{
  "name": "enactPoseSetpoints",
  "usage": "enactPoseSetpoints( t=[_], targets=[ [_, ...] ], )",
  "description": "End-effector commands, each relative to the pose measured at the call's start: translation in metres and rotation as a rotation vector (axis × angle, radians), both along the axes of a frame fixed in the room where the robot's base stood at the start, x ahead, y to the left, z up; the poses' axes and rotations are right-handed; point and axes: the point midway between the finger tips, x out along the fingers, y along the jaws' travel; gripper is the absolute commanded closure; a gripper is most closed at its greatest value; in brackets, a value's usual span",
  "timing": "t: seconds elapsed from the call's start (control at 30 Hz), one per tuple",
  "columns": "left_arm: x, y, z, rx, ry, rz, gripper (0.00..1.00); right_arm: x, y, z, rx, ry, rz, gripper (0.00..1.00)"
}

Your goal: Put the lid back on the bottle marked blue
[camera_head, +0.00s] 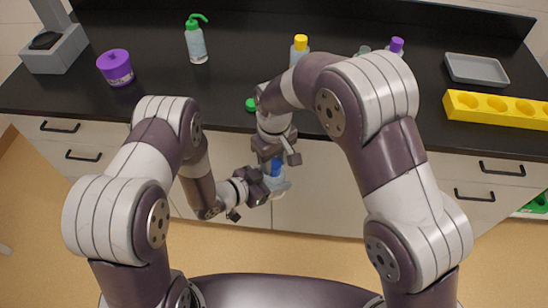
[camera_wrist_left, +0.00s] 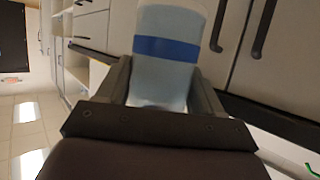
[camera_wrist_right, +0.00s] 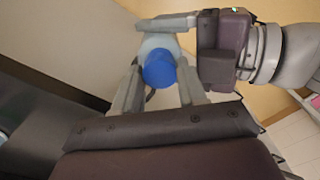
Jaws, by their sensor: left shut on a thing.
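The bottle marked blue (camera_head: 279,186) is pale and translucent, with a blue band (camera_wrist_left: 166,48) in the left wrist view. My left gripper (camera_head: 264,187) is shut on its body, holding it in the air in front of the counter. The blue lid (camera_wrist_right: 158,69) is at the bottle's top; the right wrist view looks down on it. My right gripper (camera_wrist_right: 158,78) is above the bottle, its fingers apart on either side of the lid, with small gaps visible. How firmly the lid is seated cannot be seen.
A green lid (camera_head: 251,104) lies near the black counter's (camera_head: 160,100) front edge. A grey tray (camera_head: 477,70) and yellow rack (camera_head: 495,108) are right.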

Motion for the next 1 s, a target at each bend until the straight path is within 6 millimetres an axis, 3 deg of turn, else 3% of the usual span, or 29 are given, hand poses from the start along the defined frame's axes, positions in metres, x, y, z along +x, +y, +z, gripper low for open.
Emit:
enactPoseSetpoints(
  t=[0.3,0.37,0.6,0.7,0.87,0.9,0.97,1.0],
  targets=[
    [0.0003,0.0,0.0004,-0.001,-0.001,0.0,1.0,0.0003,0.0,0.0004,0.001,-0.001,-0.067,0.97],
    [0.0003,0.0,0.0004,-0.001,-0.001,0.0,1.0,0.0002,-0.0001,0.0002,0.001,0.0,-0.196,0.97],
    [0.0002,0.0,0.0003,-0.001,-0.001,0.0,1.0,0.0003,-0.0003,-0.0003,0.0,0.002,-1.012,0.97],
    [0.0002,0.0,0.0003,-0.001,-0.001,0.0,1.0,0.0003,-0.0002,-0.0003,0.001,0.001,-1.255,0.97],
    [0.0002,0.0,0.0003,-0.001,-0.001,0.0,1.0,0.0003,-0.0002,-0.0003,0.001,0.001,-1.277,0.97],
    [0.0002,0.0,0.0003,-0.001,-0.001,0.0,1.0,0.0003,-0.0002,-0.0003,0.001,0.001,-1.276,0.51],
    [0.0002,0.0,0.0003,-0.001,-0.001,0.0,1.0,0.0003,-0.0002,-0.0004,0.001,0.001,-1.276,0.31],
    [0.0002,0.0,0.0003,-0.001,-0.001,0.0,1.0,0.0003,-0.0002,-0.0004,0.001,0.001,-1.275,0.31]
  ],
)
